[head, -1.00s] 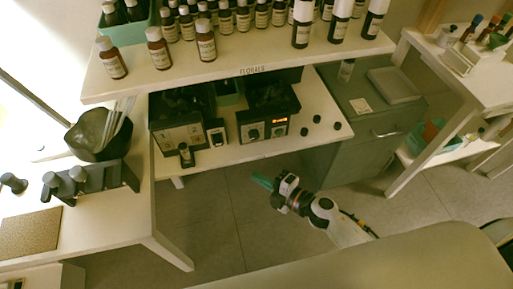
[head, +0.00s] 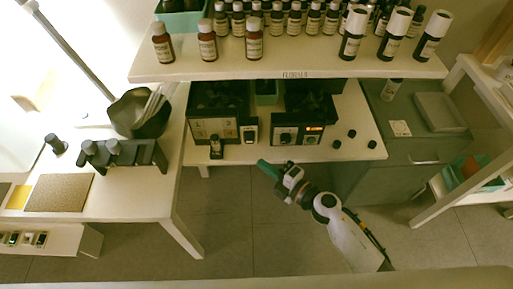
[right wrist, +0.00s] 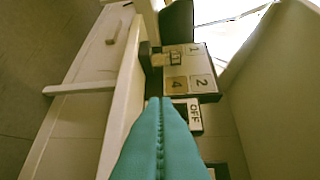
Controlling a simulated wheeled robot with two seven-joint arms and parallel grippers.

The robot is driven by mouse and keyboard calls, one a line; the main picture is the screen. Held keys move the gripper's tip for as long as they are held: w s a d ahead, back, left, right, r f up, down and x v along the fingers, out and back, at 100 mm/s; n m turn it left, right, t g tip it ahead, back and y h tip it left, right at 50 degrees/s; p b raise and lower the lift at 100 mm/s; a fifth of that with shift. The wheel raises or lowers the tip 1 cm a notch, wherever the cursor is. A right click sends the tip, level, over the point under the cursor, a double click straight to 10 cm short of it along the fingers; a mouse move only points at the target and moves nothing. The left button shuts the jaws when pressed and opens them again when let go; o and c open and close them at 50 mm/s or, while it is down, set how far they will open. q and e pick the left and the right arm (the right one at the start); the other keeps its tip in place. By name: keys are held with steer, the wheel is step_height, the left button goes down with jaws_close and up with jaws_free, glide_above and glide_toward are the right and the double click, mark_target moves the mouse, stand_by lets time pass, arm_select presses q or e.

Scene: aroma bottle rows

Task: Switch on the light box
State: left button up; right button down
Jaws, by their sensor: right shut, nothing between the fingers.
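A small switch block with a white label (head: 250,133) stands at the front of the lower shelf; in the right wrist view its label (right wrist: 194,115) reads OFF. Beside it is a dark box with a numbered front (head: 214,130), whose numbered squares also show in the right wrist view (right wrist: 188,70). My right gripper (head: 264,166) has teal fingers, shut and empty. It is in front of and below the shelf edge, apart from the switch block in the head view. In the right wrist view its fingertips (right wrist: 158,102) point towards the OFF label. My left gripper is not in view.
An upper shelf (head: 290,69) with several bottles overhangs the lower shelf (head: 345,152). A second dark box with dials (head: 298,136) and several black knobs stand right of the switch block. A grey cabinet (head: 415,150) is on the right; a white table (head: 125,205) is on the left.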

mark_target(248, 143)
steer(key=x, duration=0.4)
steer(key=shift+r, duration=0.1)
steer(key=shift+w+d+f+b, duration=0.1)
steer(key=shift+w+f+b, duration=0.1)
steer(key=shift+w, duration=0.4)
steer(key=shift+w+f+b, duration=0.1)
steer(key=shift+w+b, duration=0.05)
steer(key=shift+w, duration=1.1)
steer(key=b, duration=0.1)
steer(key=f+b, duration=0.1)
steer(key=b, duration=0.1)
steer(key=shift+w+t+y, duration=0.25)
steer(key=shift+t+y, duration=0.05)
steer(key=shift+r+p, duration=0.35)
steer(key=shift+p, duration=0.1)
steer(key=shift+s+d, duration=0.1)
